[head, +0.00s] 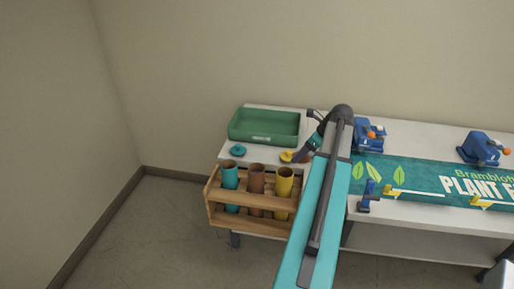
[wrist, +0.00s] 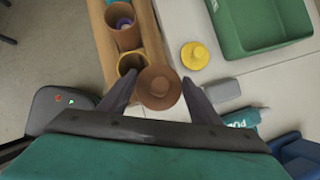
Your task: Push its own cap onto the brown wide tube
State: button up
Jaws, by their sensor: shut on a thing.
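My gripper (wrist: 160,82) is shut on a brown round cap (wrist: 158,92) with a raised knob, seen from above in the wrist view. The brown wide tube (head: 256,181) stands upright and open in the middle of a wooden rack, between a teal tube (head: 230,177) and a yellow tube (head: 283,185). In the wrist view the brown tube (wrist: 123,41) lies up and left of the cap, with something purple inside. The yellow tube (wrist: 131,63) is nearer the cap. In the head view my gripper (head: 301,156) is right of the rack's top; the held cap is not clear there.
The wooden rack (head: 252,225) hangs at the white table's front. A teal cap (head: 237,150) and a yellow cap (head: 287,156) lie on the table before a green tray (head: 265,128). A grey block (wrist: 222,91) lies right of my gripper. Blue devices (head: 368,135) and a banner (head: 420,176) are further right.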

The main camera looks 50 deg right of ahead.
jog(key=w+a+r+n+y, duration=0.1)
jog(key=w+a+r, duration=0.1)
jog(key=w+a, duration=1)
jog(key=shift+w+r+n, duration=0.2)
jog(key=shift+w+n, duration=0.1)
jog(key=shift+w, duration=0.35)
jog(key=shift+f, duration=0.2)
jog(key=shift+w+f+b, duration=0.1)
jog(key=shift+f+b, duration=1.9)
jog(key=shift+f, duration=0.9)
jog(key=shift+f+p, duration=0.1)
jog(key=shift+p, duration=1.1)
jog(key=shift+f, duration=0.3)
dwell(1.5)
